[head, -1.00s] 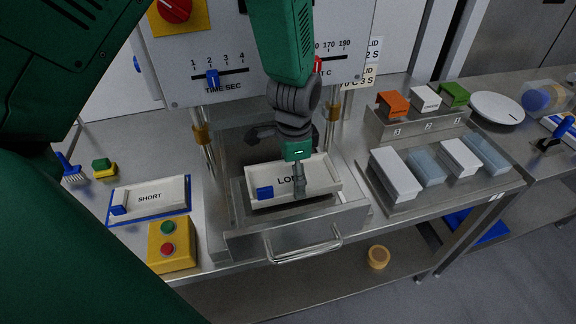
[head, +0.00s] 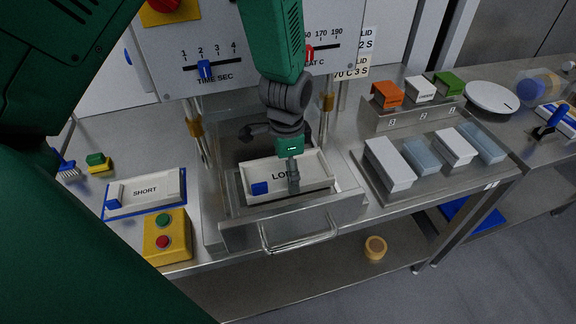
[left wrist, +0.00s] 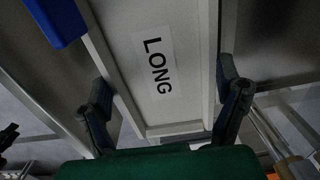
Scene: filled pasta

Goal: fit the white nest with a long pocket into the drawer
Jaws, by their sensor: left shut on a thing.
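The white nest (head: 316,182) has a long pocket marked LONG and a blue block (head: 259,188) at its left end. It sits within the open drawer (head: 352,203), low between the walls; I cannot tell if it rests on the drawer floor. My left gripper (head: 291,180) comes down over the nest from above and is shut on it. In the left wrist view the fingers (left wrist: 165,105) lie on either side of the nest (left wrist: 180,129), and the blue block (left wrist: 58,20) shows at upper left. My right gripper is not in view.
A second nest marked SHORT (head: 168,197) lies on the bench at left, beside a yellow button box (head: 166,237). A metal tray (head: 408,201) with several boxes stands at right. The drawer's handle (head: 300,238) juts out in front.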

